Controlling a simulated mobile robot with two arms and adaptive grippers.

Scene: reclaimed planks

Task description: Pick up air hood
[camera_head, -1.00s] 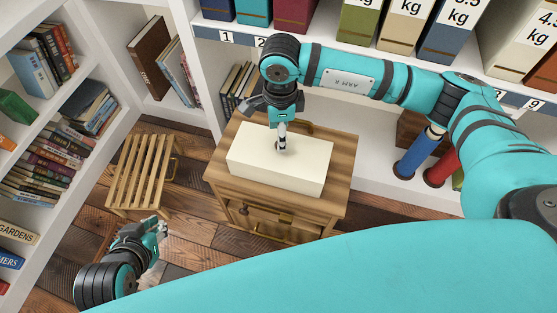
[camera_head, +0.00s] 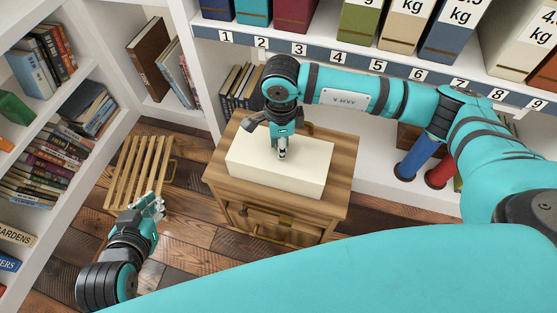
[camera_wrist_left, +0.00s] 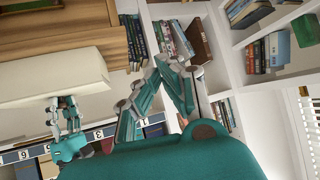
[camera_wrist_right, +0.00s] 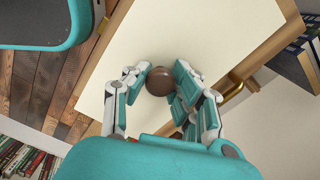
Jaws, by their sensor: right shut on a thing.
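A cream block-shaped hood (camera_head: 262,158) rests on a wooden cabinet (camera_head: 340,185). In the right wrist view a round brown knob (camera_wrist_right: 158,81) stands on its pale top face (camera_wrist_right: 205,35). My right gripper (camera_head: 281,153) points down over the hood's middle. Its fingers (camera_wrist_right: 160,75) are closed around the knob from both sides; in the head view they hide the knob. My left gripper (camera_head: 155,203) is off to the left, in front of a slatted stool, and holds nothing. In the left wrist view its fingertips (camera_wrist_left: 159,68) nearly meet.
The slatted wooden stool (camera_head: 140,170) stands left of the cabinet. Bookshelves (camera_head: 70,130) line the left side. A shelf with numbered labels (camera_head: 380,67) and large binders runs behind my right arm. Blue (camera_head: 415,158) and red (camera_head: 440,173) cylinders stand at its right. Plank floor shows between stool and cabinet.

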